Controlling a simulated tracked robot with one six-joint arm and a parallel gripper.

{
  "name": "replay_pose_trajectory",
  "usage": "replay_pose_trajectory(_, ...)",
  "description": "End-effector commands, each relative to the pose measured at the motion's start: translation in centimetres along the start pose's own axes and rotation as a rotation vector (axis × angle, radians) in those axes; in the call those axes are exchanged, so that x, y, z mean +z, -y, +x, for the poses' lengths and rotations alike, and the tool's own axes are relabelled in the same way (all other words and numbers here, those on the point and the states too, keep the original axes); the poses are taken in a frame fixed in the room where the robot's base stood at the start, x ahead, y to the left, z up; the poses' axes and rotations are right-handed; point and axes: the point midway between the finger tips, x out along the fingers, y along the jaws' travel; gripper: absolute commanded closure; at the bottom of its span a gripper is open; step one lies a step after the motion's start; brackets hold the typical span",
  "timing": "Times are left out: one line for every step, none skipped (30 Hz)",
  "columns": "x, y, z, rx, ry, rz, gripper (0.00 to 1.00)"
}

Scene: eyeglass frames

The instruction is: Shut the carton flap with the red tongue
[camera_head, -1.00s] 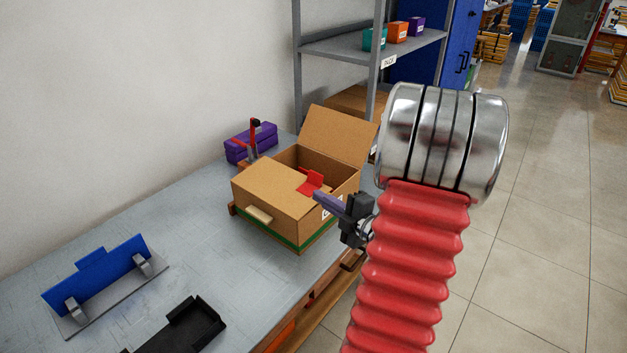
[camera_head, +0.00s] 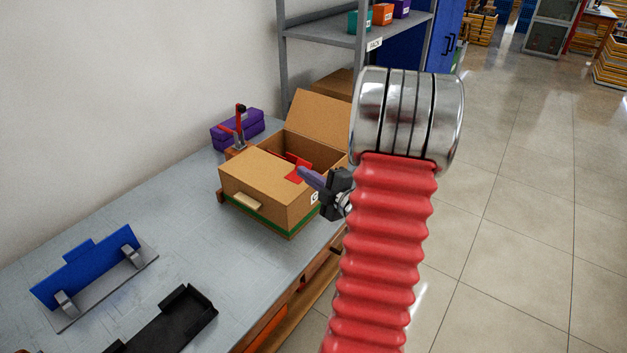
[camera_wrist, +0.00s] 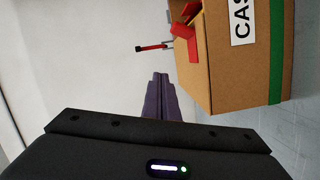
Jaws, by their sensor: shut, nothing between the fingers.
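The cardboard carton (camera_head: 262,200) stands on the grey bench. One flap is flat over its near part, and the far flap (camera_head: 318,118) stands up, leaned back. A red tongue (camera_head: 299,166) shows at the inner edge of the opening; it also shows in the wrist view (camera_wrist: 186,32). My gripper (camera_head: 302,171), with purple fingers, is shut and empty. In the head view it overlaps the carton's right top edge near the tongue. In the wrist view the fingertips (camera_wrist: 160,76) are beside the carton's side wall (camera_wrist: 228,85); contact cannot be told.
A purple box (camera_head: 238,130) and a red-handled clamp (camera_head: 239,128) are behind the carton. A blue plate on a stand (camera_head: 88,268) and a black tray (camera_head: 172,322) lie at the front left. A metal shelf (camera_head: 350,35) rises behind the bench.

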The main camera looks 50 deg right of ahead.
Motion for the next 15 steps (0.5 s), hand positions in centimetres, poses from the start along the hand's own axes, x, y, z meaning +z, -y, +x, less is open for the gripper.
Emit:
replay_pose_trajectory(-0.1, 0.1, 0.8, -0.001, -0.004, -0.001, 1.0)
replay_pose_trajectory(-0.1, 0.1, 1.3, -0.001, -0.003, -0.001, 1.0)
replay_pose_trajectory(-0.1, 0.0, 1.8, -0.001, -0.003, -0.001, 1.0)
replay_pose_trajectory(-0.1, 0.0, 2.2, -0.001, -0.003, -0.001, 1.0)
replay_pose_trajectory(-0.1, 0.1, 2.6, -0.002, -0.003, -0.001, 1.0)
replay_pose_trajectory(-0.1, 0.1, 3.1, -0.001, -0.003, -0.001, 1.0)
replay_pose_trajectory(-0.1, 0.0, 3.5, -0.001, -0.003, -0.001, 1.0)
replay_pose_trajectory(-0.1, 0.0, 3.9, 0.0, -0.002, -0.001, 1.0)
replay_pose_trajectory(-0.1, 0.0, 4.4, -0.001, -0.002, -0.001, 1.0)
replay_pose_trajectory(-0.1, 0.1, 4.7, -0.002, -0.002, -0.001, 1.0)
replay_pose_trajectory(-0.1, 0.1, 5.1, -0.001, -0.002, -0.001, 1.0)
replay_pose_trajectory(0.6, 0.1, 5.1, -0.001, 0.002, 0.0, 1.0)
replay_pose_trajectory(1.0, 0.1, 5.2, -0.001, 0.002, 0.001, 1.0)
replay_pose_trajectory(1.3, 0.0, 5.2, -0.001, 0.002, 0.001, 1.0)
replay_pose_trajectory(1.8, 0.0, 5.3, 0.0, 0.003, 0.0, 1.0)
